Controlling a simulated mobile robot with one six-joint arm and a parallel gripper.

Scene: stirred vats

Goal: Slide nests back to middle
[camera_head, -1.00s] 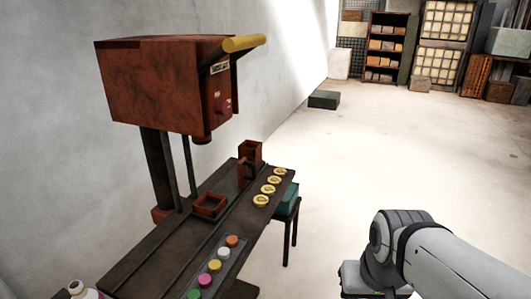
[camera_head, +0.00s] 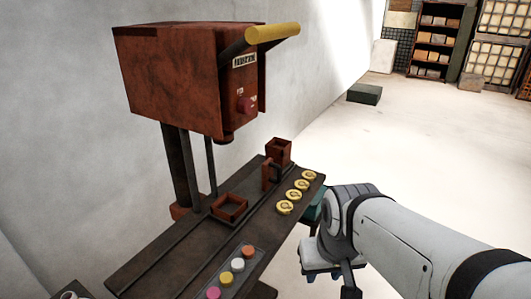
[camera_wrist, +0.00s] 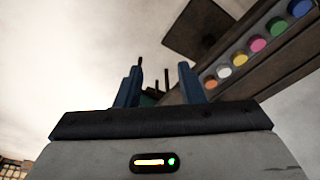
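A rusty-red machine (camera_head: 185,75) with a yellow lever handle (camera_head: 272,33) stands over a dark bench (camera_head: 180,245) in the head view. A low open square nest (camera_head: 230,206) sits on the bench's track, below and right of the machine's column. A taller open rust-coloured box (camera_head: 278,151), perhaps a second nest, stands at the far end, with an upright handle-like piece (camera_head: 268,174) in front of it. In the wrist view my gripper (camera_wrist: 160,85) has its two blue fingers apart, with no held object visible. It is away from the nests, near the bench's right side.
Several yellow round discs (camera_head: 295,194) line the bench's right edge. A strip of coloured buttons (camera_head: 237,265) lies nearer, and also shows in the wrist view (camera_wrist: 258,44). A teal box (camera_head: 313,208) sits beside the bench, partly hidden by my arm. Open floor lies to the right.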

